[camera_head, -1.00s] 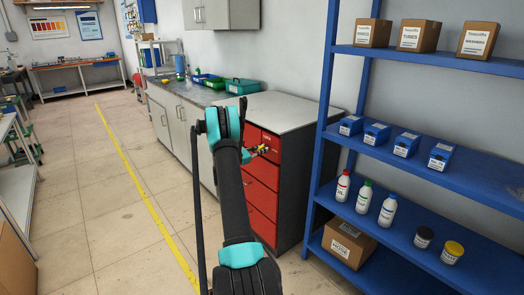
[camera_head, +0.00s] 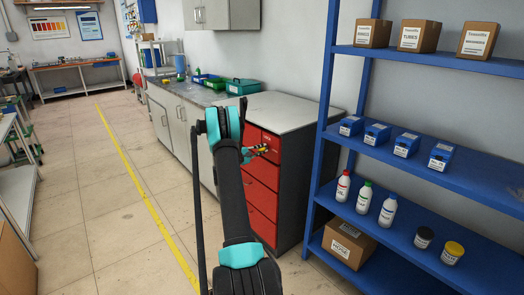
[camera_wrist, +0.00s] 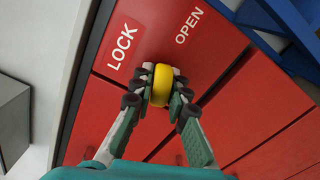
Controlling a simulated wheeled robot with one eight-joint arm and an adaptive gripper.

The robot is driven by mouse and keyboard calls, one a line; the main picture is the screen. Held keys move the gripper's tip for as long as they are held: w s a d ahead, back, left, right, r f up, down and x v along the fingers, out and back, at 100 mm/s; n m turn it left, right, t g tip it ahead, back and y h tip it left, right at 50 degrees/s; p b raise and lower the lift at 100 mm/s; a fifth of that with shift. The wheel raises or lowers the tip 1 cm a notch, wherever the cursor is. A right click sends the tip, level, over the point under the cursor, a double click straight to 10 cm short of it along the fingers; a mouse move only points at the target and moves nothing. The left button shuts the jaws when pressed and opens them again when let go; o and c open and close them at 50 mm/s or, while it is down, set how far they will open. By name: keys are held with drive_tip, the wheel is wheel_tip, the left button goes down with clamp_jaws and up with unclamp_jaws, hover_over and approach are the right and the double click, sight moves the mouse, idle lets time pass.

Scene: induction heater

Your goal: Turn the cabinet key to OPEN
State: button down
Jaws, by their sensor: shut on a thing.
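The cabinet key (camera_wrist: 161,84) is a yellow, rounded piece on the red cabinet front in the wrist view. It sits just below and between the white LOCK label (camera_wrist: 124,46) and the white OPEN label (camera_wrist: 188,24). My gripper (camera_wrist: 160,92) is shut on the key, with its dark finger pads on both sides of it. The pads hide the key's side edges, and I cannot see its base. In the head view my gripper (camera_head: 259,150) is at the upper front of the red-fronted cabinet (camera_head: 262,200). The key is hard to make out there.
A blue shelf unit (camera_head: 440,179) with boxes and bottles stands close to the cabinet's right. A grey counter (camera_head: 190,92) with bins adjoins it at the back left. The floor (camera_head: 110,190) to the left is open.

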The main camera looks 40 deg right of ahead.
drive_tip(key=m, duration=0.3)
drive_tip(key=shift+m, duration=0.5)
drive_tip(key=c, duration=1.5)
unclamp_jaws()
drive_tip(key=shift+c, duration=0.2)
drive_tip(key=shift+a, duration=0.1)
drive_tip(key=a, duration=1.2)
drive_tip(key=shift+s, duration=0.45)
